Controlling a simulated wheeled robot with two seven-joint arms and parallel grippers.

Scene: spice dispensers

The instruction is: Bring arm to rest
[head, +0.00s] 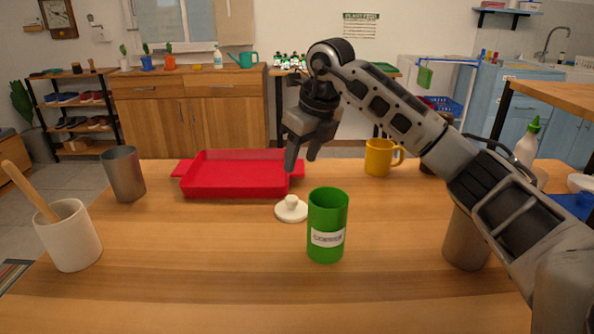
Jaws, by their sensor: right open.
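My right arm comes in from the right, and its gripper (303,156) hangs above the table, pointing down. It is open and empty, with a gap between the two fingers. It is over the right end of the red tray, behind a green canister (327,210) with a white label. The canister stands upright and uncovered on the table. A white lid with a knob (291,210) lies on the table just left of the canister, below the gripper and apart from it. My left gripper is not in view.
A red tray (240,189) lies behind the lid. A yellow mug (379,158) stands behind right. A metal cup (123,175) and a white crock (69,238) with a wooden handle stand left. A metal container (465,243) stands partly behind my right arm. The front table (215,285) is clear.

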